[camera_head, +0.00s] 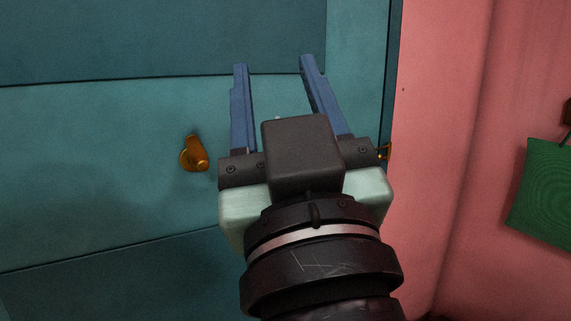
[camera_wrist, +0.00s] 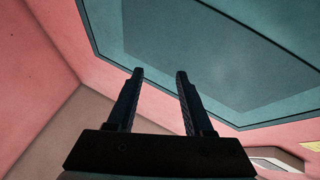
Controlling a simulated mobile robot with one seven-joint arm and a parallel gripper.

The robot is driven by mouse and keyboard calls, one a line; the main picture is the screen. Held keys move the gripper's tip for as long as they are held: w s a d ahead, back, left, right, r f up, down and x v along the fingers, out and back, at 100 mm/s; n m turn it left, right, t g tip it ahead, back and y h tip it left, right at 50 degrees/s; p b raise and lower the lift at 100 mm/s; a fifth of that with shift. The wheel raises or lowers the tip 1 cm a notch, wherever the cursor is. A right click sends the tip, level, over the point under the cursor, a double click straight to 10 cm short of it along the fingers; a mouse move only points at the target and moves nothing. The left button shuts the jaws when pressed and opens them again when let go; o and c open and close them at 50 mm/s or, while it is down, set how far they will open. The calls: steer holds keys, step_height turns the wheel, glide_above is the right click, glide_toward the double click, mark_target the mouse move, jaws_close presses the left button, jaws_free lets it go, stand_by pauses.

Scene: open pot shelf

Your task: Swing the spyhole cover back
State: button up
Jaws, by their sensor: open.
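A small brass fitting (camera_head: 193,156), which looks like the spyhole cover, is on the teal door (camera_head: 100,180) left of my gripper in the head view. It hangs as a rounded flap with a small knob at its lower right. Whether a hole lies behind it cannot be seen. My gripper (camera_head: 273,62) is in front of the door, right of the brass fitting and apart from it. Its two blue-grey fingers are open and empty, pointing up in the picture. In the wrist view the gripper (camera_wrist: 160,74) is also open, with the door (camera_wrist: 180,50) beyond; the fitting is not visible there.
Another brass piece (camera_head: 385,151) shows at the door's right edge, partly hidden by my gripper. A pink wall (camera_head: 440,120) stands to the right, with a green hanging item (camera_head: 545,195) on it. The door surface left of the fitting is clear.

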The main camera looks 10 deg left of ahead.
step_height(320, 180, down, 6)
steer(key=w+a+n+g+y, duration=0.2)
steer(key=a+n+g+y, duration=0.1)
steer(key=g, duration=0.2)
steer(key=n+g, duration=0.2)
steer(key=g, duration=0.1)
glide_toward(202, 164)
steer(key=p+x, duration=0.6)
steer(key=x, duration=0.2)
steer(key=shift+r, duration=0.15)
steer(key=shift+w+a, duration=0.25)
steer(key=shift+w, duration=0.25)
jaws_close()
